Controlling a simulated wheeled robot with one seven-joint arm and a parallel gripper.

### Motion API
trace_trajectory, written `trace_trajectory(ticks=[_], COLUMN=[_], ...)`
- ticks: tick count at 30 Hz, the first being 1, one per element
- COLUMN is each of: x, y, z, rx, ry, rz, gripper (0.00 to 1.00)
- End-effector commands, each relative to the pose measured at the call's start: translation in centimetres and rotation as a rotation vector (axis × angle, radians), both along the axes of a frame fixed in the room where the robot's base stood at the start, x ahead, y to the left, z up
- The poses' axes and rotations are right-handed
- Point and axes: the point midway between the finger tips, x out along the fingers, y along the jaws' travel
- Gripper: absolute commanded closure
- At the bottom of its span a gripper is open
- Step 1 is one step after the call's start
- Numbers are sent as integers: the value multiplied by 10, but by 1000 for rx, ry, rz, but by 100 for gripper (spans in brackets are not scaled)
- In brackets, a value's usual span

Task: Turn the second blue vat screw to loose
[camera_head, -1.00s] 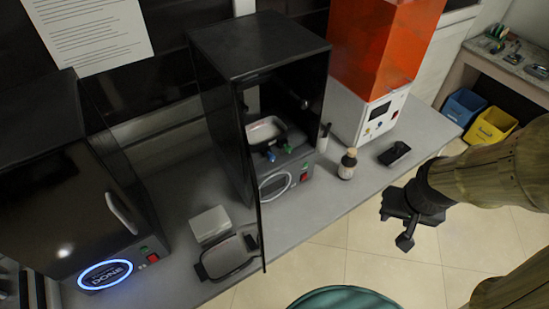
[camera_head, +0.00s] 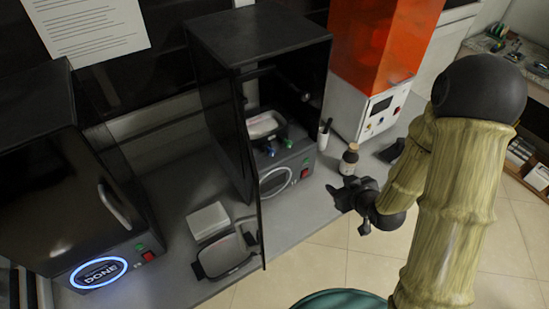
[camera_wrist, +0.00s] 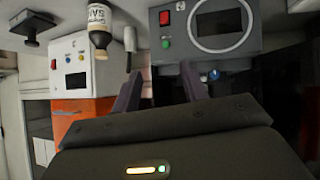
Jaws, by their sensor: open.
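The open black machine (camera_head: 262,40) holds a vat (camera_head: 266,124) with a pale interior. A blue screw (camera_head: 270,152) and a greener, teal-looking screw (camera_head: 289,143) sit at the vat's front edge. One blue screw also shows in the wrist view (camera_wrist: 213,75), close to my right finger in the picture. I cannot tell which of the two it is, nor how tight either is. My gripper (camera_head: 346,198) is open and empty, in front of the bench and to the right of the machine. In the wrist view my gripper's fingers (camera_wrist: 160,88) are spread apart, touching nothing visible.

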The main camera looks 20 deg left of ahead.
Motion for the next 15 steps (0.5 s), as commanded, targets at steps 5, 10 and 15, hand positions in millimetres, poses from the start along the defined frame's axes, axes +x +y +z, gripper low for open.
trace_trajectory(ticks=[5,10,15], x=[-9,-25,-39], y=[40,69,80], z=[-23,-29,-27], rx=[154,338,493], ry=[-125,-244,-333], rz=[126,195,207], gripper=[56,56,56])
